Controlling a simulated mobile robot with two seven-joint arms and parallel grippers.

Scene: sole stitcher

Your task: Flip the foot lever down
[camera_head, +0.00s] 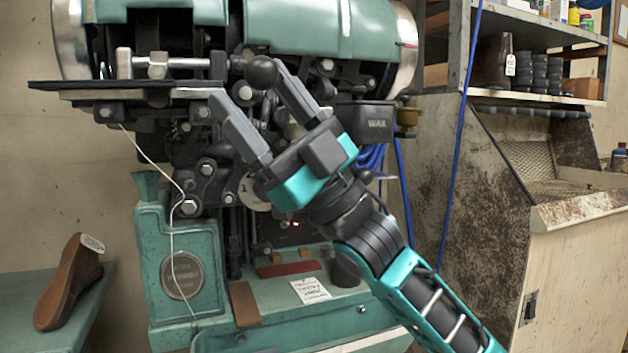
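The green and black sole stitcher (180,240) fills the middle of the camera_head view. A black ball knob (262,72) shows just below its green upper housing, likely the end of the foot lever; the rest of that lever is hidden or hard to separate from the dark mechanism. My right gripper (248,85) reaches up and left in front of the mechanism. Its two grey fingers are spread apart with nothing clearly held between them. The upper fingertip is beside or overlapping the ball knob; I cannot tell if they touch. My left gripper is out of view.
A flat black plate (125,86) juts out left from the machine. A thin white thread (172,228) hangs below it. A brown shoe form (70,282) rests on the green table at left. A shelf unit (555,40) and worn cabinet (575,230) stand at right.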

